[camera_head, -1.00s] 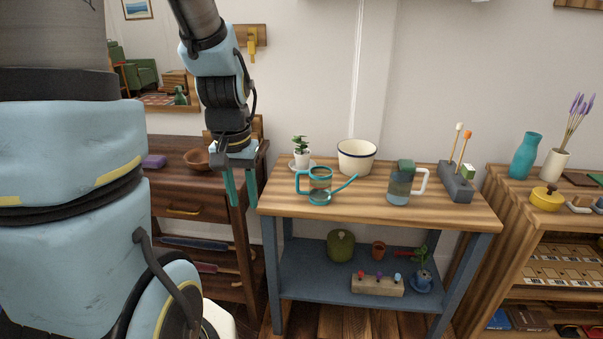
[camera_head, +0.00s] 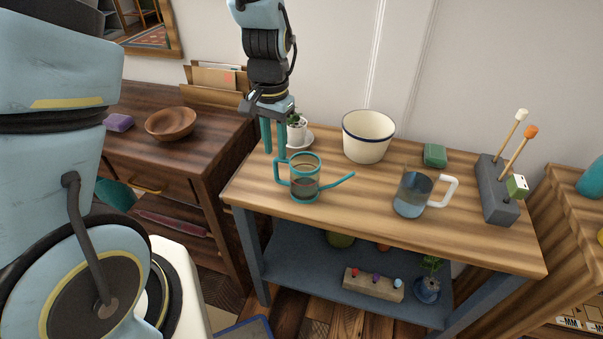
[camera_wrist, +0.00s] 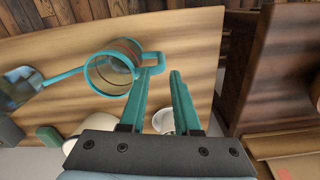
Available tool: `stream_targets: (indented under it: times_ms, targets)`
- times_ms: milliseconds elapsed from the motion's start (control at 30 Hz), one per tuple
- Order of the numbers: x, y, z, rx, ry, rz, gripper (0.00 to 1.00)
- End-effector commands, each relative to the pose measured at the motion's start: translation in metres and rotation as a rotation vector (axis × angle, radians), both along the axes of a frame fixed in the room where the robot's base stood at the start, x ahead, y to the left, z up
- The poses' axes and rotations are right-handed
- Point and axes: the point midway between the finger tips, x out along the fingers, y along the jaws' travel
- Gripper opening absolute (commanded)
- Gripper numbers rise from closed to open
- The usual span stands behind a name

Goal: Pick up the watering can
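The watering can (camera_head: 305,178) stands upright on the wooden tabletop (camera_head: 340,213). It has a see-through body, teal rims, a teal spout toward the right and a teal handle on the left. My gripper (camera_head: 274,153) points down just behind and above the handle. In the wrist view, the watering can (camera_wrist: 113,68) lies ahead and to the left, with its handle close to the fingertips of my gripper (camera_wrist: 163,76). The two teal fingers are apart with nothing held between them. I cannot tell whether a fingertip touches the handle.
A small potted plant (camera_head: 297,130) on a saucer stands close behind my gripper. A white pot (camera_head: 368,137), a clear mug (camera_head: 412,193), a green block (camera_head: 435,155) and a grey holder with sticks (camera_head: 497,190) stand to the right. The tabletop in front of the watering can is clear.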

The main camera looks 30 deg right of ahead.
Motion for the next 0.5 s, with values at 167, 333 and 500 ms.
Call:
stream_targets:
  times_ms: [167, 333, 500]
  targets:
    - [0.000, 0.001, -0.019, 0.001, 0.001, 0.001, 0.31]
    - [0.001, 0.002, -0.029, 0.002, 0.002, 0.003, 0.31]
    - [0.002, 0.003, -0.051, 0.003, 0.003, 0.001, 0.31]
